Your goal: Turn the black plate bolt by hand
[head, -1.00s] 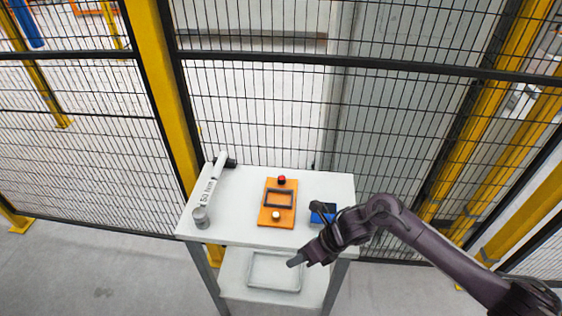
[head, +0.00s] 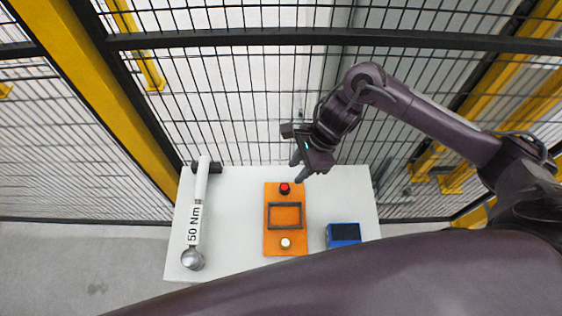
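An orange plate (head: 271,218) lies on the white table. It carries a black rectangular frame (head: 285,226), a red-topped knob with a dark base (head: 285,188) at its far end and a cream knob (head: 286,243) at its near end. I cannot tell which part is the black plate bolt. My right gripper (head: 292,147) hangs just beyond the red knob, near the table's far edge. Its fingers look spread, with nothing between them, and it appears apart from the knob. My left gripper is not in view.
A white torque wrench marked 50 Nm (head: 196,215) lies at the table's (head: 235,205) left. A blue box with a dark top (head: 344,234) sits at right. Wire mesh fencing (head: 230,100) stands behind the table. My own arm link covers the near edge.

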